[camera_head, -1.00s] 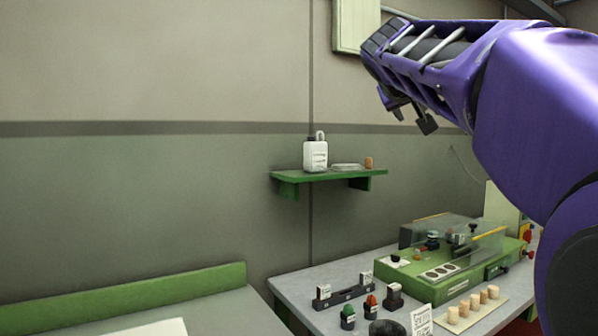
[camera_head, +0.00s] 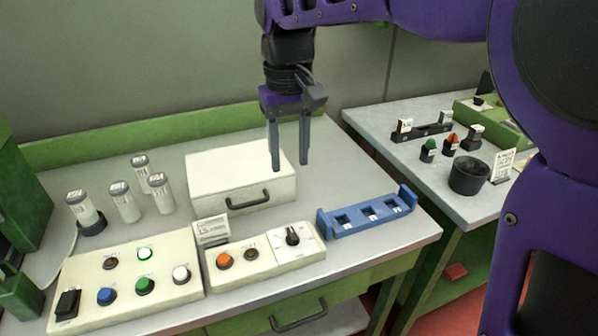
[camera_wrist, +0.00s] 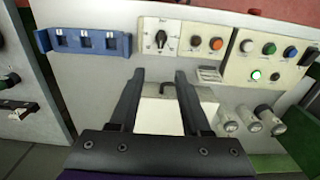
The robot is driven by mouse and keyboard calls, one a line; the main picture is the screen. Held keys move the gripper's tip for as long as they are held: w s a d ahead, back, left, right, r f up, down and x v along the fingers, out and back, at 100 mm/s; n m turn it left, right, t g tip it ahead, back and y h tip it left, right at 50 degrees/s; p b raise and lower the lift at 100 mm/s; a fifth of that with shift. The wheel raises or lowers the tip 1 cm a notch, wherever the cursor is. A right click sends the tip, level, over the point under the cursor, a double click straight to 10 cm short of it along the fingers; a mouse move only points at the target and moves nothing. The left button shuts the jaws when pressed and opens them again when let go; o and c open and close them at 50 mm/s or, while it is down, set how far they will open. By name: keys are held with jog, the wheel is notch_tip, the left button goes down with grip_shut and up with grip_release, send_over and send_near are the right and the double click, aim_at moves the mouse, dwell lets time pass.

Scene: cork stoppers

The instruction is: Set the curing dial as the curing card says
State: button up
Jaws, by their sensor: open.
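The curing dial, a black knob (camera_head: 292,236) on a white plate, sits at the right end of a cream panel on the near table. Its pointer is too small to read for sure. It also shows in the wrist view (camera_wrist: 161,38), upper middle. A small printed card (camera_head: 211,231) stands at the back of the panel, left of the dial; its text is not legible, and I cannot tell if it is the curing card. My gripper (camera_head: 288,168) points down, open and empty, over the white drawer box (camera_head: 242,181), behind the dial and apart from it.
A blue rack (camera_head: 367,214) stands right of the dial. An orange button (camera_head: 224,261) is left of it. A button panel (camera_head: 127,280) and several capped vials (camera_head: 124,203) are further left. A second table (camera_head: 420,165) carries small parts and a black cup (camera_head: 469,176).

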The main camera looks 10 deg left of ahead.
aim_at(291, 230)
notch_tip(291, 230, down, 17)
jog(key=b, duration=0.3)
jog(key=shift+f, duration=0.2)
grip_shut()
